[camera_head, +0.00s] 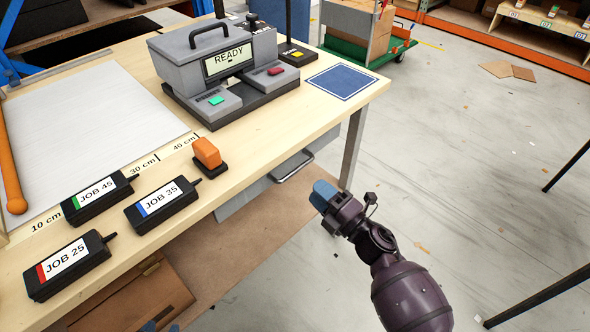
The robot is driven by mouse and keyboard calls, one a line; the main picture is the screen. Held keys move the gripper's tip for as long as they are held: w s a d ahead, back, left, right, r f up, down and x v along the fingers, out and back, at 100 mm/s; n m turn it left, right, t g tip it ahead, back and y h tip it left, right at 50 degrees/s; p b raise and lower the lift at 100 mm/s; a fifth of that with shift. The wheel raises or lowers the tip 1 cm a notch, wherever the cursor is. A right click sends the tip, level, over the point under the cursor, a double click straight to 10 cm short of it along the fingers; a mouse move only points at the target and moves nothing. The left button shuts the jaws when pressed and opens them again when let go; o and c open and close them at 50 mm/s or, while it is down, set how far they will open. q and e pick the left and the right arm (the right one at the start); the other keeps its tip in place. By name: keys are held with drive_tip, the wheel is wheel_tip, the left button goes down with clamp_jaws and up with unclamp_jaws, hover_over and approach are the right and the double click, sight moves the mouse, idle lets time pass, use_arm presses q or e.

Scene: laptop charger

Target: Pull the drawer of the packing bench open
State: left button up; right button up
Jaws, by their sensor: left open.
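The packing bench (262,121) runs diagonally from lower left to upper right with a pale wooden top. Its grey drawer (240,200) hangs under the front edge, with a metal bar handle (293,167) on its front. How far the drawer is out is hard to tell from above. My right gripper (323,193), dark purple with blue fingertips, comes in from the lower right. It is to the right of the handle, apart from it in the picture, with nothing visible in it. Its finger gap does not show. My left gripper is out of view.
On the bench stand a grey machine reading READY (230,65), an orange-topped block (207,153), several black JOB chargers (68,262) and a blue mat (341,81). A bench leg (352,145) stands behind the gripper. Open floor (450,150) lies to the right.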

sight(295, 169)
drive_tip(key=x, duration=0.8)
drive_tip(key=shift+w+a+b, duration=0.15)
drive_tip(key=shift+a+b, duration=0.1)
drive_tip(key=shift+b, duration=0.05)
clamp_jaws()
